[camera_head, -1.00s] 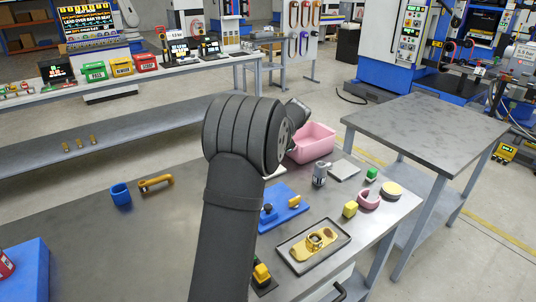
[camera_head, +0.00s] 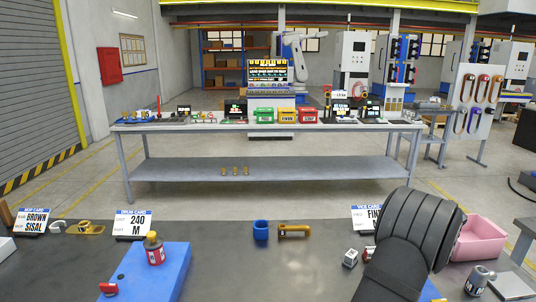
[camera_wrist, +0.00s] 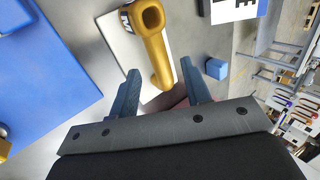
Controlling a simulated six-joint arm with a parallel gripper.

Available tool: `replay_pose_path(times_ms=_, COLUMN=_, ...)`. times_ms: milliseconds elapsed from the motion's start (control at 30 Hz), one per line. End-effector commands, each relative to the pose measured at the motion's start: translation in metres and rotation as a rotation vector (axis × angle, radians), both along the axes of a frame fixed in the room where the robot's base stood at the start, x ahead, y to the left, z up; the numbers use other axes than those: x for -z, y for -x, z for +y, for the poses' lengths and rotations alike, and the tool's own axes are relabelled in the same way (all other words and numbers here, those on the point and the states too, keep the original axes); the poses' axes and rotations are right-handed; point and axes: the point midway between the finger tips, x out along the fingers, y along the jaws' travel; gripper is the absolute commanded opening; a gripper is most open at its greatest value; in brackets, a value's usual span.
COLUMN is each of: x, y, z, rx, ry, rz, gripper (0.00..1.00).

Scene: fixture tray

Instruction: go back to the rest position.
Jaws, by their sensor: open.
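My gripper (camera_wrist: 160,67) is open in the wrist view, its two blue-grey fingers apart. A yellow part with a ringed end (camera_wrist: 150,18) shows beyond and between the fingertips, lying over a white surface; I cannot tell its distance. Something pink-red shows low between the fingers. In the head view my dark arm rises at the lower right and its bulky joint hides what is behind it; the fingers are not visible there.
The bench middle is mostly clear.

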Motion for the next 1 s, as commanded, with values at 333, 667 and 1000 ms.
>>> replay_pose_path(times_ms=333, x=0.013, y=-0.022, z=-0.001, rx=-0.001, ry=0.003, rz=-0.003, gripper=0.44)
replay_pose_path(times_ms=667, x=-0.005, y=-0.021, z=-0.001, rx=0.001, ry=0.001, rz=0.0, gripper=0.44)
replay_pose_path(times_ms=1000, x=-0.003, y=-0.021, z=-0.001, rx=0.0, ry=0.0, rz=0.001, gripper=0.44)
